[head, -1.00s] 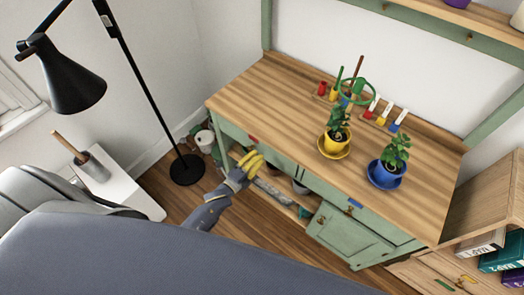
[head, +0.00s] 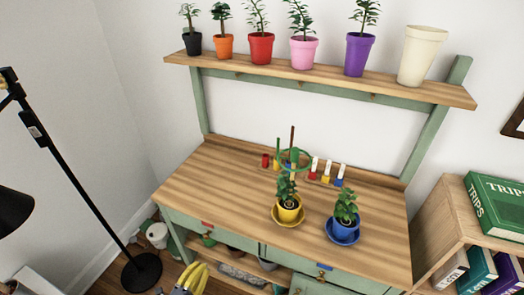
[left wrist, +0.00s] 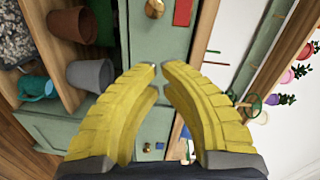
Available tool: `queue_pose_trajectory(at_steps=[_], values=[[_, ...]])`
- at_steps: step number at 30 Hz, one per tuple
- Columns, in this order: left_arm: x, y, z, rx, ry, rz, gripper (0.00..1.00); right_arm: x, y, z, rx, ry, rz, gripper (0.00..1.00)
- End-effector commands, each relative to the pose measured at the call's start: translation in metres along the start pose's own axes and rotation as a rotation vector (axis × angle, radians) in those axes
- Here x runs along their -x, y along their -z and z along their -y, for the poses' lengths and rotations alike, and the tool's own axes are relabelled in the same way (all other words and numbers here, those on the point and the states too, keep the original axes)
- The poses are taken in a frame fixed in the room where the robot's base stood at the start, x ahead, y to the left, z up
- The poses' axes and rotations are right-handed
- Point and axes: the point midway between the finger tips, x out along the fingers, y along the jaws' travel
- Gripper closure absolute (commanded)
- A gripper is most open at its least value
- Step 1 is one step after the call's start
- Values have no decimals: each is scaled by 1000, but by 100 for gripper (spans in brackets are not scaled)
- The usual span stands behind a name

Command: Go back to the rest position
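My left gripper (head: 190,278) shows at the bottom edge of the head view, in front of the green potting bench (head: 180,190). Its yellow fingers also show in the left wrist view (left wrist: 159,68), with a narrow gap between the tips and nothing held. It looks open and empty. In that view a green drawer front with a brass knob (left wrist: 155,8) and a red label (left wrist: 183,11) lies beyond the fingertips. My right gripper is not in view.
A yellow-potted plant (head: 289,210) and a blue-potted plant (head: 344,225) stand on the benchtop. Several potted plants line the upper shelf (head: 330,83). A black floor lamp (head: 75,190) stands left. A wooden bookcase (head: 440,213) stands right. A grey pot (left wrist: 90,73) sits on the lower shelf.

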Motion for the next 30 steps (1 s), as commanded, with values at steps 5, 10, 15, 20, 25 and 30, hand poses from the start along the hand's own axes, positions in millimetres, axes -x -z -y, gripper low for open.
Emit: queue_pose_trajectory(at_steps=[5,10,15,20,25,30], values=[[34,-34,-104,324,-228,174,100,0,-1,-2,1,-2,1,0],[86,-50,-200,584,-412,370,100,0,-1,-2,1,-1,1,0],[155,-52,-285,797,-573,591,100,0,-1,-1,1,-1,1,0],[230,-42,-351,946,-705,807,100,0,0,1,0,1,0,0],[304,-24,-398,1036,-819,998,100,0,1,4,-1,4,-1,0],[354,-5,-423,1056,-905,1102,100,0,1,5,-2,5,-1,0]])
